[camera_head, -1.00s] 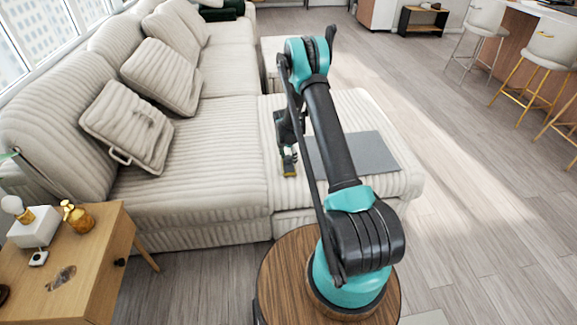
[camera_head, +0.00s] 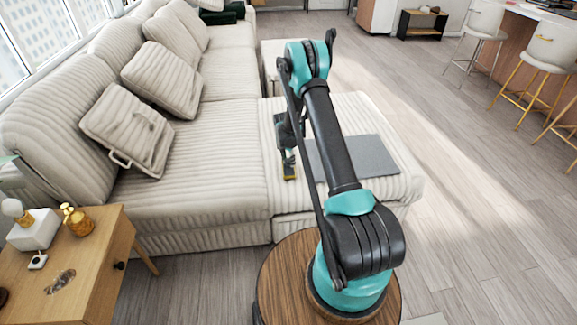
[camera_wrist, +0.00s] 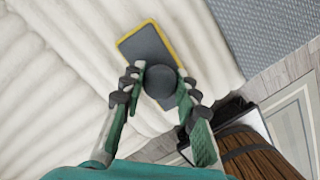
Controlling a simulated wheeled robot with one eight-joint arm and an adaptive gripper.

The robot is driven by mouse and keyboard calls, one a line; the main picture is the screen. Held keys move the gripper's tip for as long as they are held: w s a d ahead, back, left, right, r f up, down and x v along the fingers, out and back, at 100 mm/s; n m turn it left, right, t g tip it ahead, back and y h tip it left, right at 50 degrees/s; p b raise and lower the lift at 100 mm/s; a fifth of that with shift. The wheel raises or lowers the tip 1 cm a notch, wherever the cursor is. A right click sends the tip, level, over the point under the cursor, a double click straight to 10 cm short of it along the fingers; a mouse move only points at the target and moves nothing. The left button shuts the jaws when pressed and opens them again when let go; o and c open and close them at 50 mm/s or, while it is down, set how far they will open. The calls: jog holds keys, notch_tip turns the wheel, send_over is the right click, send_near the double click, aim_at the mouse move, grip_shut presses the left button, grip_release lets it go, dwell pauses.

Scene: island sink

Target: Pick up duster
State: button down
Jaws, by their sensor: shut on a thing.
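The duster lies on the light ribbed sofa seat. In the wrist view it is a dark grey block with a yellow edge (camera_wrist: 147,42) and a round dark knob. My gripper (camera_wrist: 158,80) is shut on that knob, one finger on each side. In the head view the duster (camera_head: 289,172) shows as a small yellow and dark piece below my gripper (camera_head: 287,150), left of the grey mat. My arm hides part of the gripper there. I cannot tell whether the duster is touching the seat or just above it.
A grey flat mat (camera_head: 368,155) lies on the sofa's chaise, right of the duster. A wooden side table (camera_head: 90,270) with small items stands at front left.

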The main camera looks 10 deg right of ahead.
jog(key=shift+r, duration=0.1)
notch_tip(320, 180, up, 20)
dwell(0.5)
